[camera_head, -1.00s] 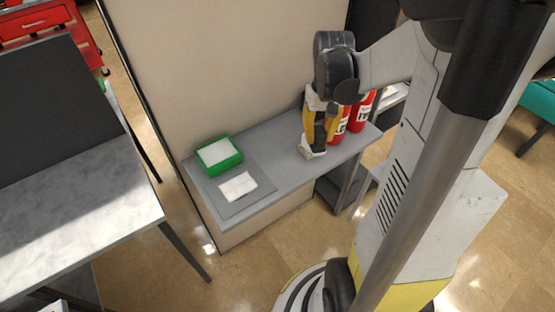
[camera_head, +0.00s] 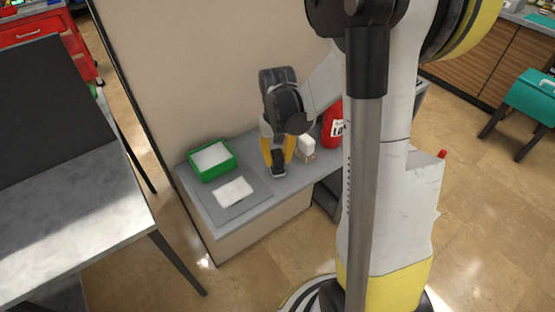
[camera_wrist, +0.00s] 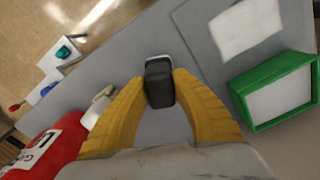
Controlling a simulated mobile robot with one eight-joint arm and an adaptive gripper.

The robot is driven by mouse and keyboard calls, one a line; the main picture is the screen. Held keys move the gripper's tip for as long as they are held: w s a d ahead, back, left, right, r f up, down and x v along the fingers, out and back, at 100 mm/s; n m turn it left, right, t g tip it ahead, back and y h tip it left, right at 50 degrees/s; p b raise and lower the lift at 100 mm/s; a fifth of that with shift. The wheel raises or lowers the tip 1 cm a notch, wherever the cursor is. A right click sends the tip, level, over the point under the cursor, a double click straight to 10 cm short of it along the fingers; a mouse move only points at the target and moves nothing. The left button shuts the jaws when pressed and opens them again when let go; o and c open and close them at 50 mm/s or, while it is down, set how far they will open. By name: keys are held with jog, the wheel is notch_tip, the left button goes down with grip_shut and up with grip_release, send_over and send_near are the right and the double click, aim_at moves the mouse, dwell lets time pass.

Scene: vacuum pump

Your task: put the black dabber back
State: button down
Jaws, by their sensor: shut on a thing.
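The black dabber (camera_wrist: 160,85) is a small dark block with a pale lower edge, seen between my fingertips in the wrist view. My gripper (camera_wrist: 158,88) has yellow fingers and is shut on it. In the head view my gripper (camera_head: 278,165) points down over the middle of the narrow grey bench, with the dabber (camera_head: 279,160) at its tips. I cannot tell whether the dabber touches the bench top.
On the grey bench (camera_head: 290,188), a green box (camera_head: 212,172) with white contents and a flat grey plate with a white cloth (camera_head: 234,190) lie left of my gripper. A small white object (camera_head: 306,146) and a red cylinder (camera_head: 332,128) stand to its right. A wall panel is behind.

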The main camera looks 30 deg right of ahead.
jog(key=c, duration=1.5)
grip_release()
jog(key=shift+f, duration=0.2)
jog(key=shift+c, duration=0.2)
jog(key=o, duration=0.3)
jog(key=shift+o, duration=0.2)
jog(key=shift+r, duration=0.1)
